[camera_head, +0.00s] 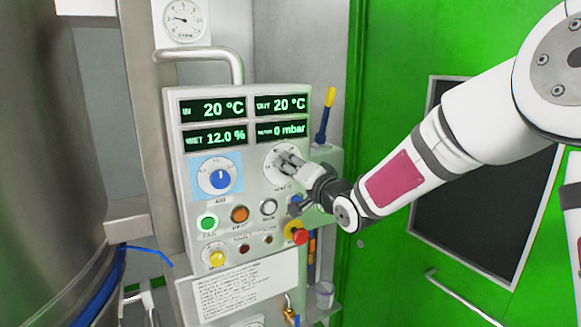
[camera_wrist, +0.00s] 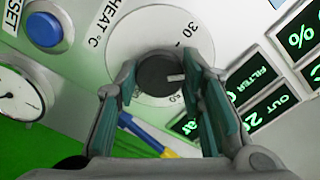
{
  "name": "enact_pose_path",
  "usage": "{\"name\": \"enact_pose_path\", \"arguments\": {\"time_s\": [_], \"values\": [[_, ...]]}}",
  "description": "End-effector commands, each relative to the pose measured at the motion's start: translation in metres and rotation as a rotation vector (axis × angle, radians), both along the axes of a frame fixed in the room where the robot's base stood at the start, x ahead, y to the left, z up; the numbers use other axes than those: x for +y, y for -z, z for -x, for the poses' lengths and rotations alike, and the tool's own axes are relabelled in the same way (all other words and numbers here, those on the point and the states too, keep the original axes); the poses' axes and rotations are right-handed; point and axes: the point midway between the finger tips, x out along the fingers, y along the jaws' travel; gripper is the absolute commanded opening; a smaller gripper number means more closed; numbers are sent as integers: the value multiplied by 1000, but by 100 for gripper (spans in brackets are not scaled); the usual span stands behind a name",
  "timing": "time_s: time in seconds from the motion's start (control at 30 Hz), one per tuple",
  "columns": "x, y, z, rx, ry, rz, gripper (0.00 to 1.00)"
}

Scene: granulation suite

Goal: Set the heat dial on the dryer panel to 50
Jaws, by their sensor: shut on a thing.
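The heat dial has a dark round knob (camera_wrist: 158,74) on a white scale plate (camera_wrist: 180,22), with "HEAT °C" printed beside it. A small white mark shows on the knob, on the side towards a partly hidden number. "30" is readable at the plate's edge. My gripper (camera_wrist: 162,66) has a finger on each side of the knob and is shut on it. In the head view, my gripper (camera_head: 288,162) reaches the dial from the right.
The dryer panel (camera_head: 205,273) also carries green displays (camera_head: 213,108), a blue air dial (camera_head: 220,179), several buttons, and a red emergency stop (camera_head: 299,236) just below my gripper. A yellow-and-blue tool (camera_head: 325,115) stands to the right. A steel vessel (camera_head: 50,150) fills the left.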

Motion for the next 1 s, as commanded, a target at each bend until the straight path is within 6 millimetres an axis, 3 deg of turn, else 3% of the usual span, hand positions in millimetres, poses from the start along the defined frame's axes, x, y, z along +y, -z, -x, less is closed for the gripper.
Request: {"name": "enact_pose_path", "arguments": {"time_s": [1.0], "values": [[-2,-1,0,538,3,-800,8]]}}
